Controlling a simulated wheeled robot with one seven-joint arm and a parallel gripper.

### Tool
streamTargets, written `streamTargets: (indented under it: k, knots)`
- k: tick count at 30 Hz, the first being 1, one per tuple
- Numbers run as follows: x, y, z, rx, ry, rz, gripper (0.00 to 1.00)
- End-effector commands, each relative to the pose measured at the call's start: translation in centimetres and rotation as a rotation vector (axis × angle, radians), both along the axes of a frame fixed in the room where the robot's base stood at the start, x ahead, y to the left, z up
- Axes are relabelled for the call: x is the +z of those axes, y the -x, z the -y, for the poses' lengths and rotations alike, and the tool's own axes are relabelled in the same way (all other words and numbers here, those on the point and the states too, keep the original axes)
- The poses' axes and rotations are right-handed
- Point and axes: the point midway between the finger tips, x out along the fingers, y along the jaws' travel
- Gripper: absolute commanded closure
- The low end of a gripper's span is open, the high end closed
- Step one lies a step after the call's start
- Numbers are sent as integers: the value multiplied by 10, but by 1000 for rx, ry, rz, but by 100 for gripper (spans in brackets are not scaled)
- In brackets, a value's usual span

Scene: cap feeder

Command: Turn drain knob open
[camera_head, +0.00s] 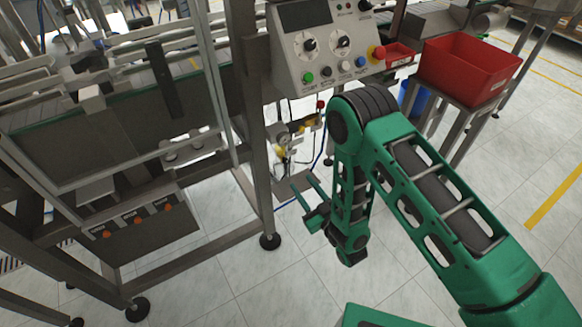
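A small air-line assembly (292,136) with gauge-like, yellow and red parts is mounted low beside the machine's leg, under the control box. A small red part (320,104) shows at its upper right, and a yellow part (281,153) at its lower left. I cannot tell which part is the drain knob or how it is turned. My gripper (301,181) is below the assembly, apart from it in the picture. Its two green fingers are spread apart and point up and left, with nothing between them.
The control box (325,45) with dials and buttons stands above. A red bin (468,68) sits on a metal stand at the right, and a blue container (415,98) is beneath. A machine leg (258,130) stands just left of my gripper. Blue tubing hangs near the assembly. The front floor is clear.

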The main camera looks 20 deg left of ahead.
Motion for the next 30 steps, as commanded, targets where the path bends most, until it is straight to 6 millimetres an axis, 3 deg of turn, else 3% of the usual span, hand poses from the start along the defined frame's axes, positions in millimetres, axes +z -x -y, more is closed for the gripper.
streamTargets:
  k: [15,30]
  knots:
    - [2,-57,-61,-1,-2,1,62]
    - [1,-69,-73,-1,0,0,62]
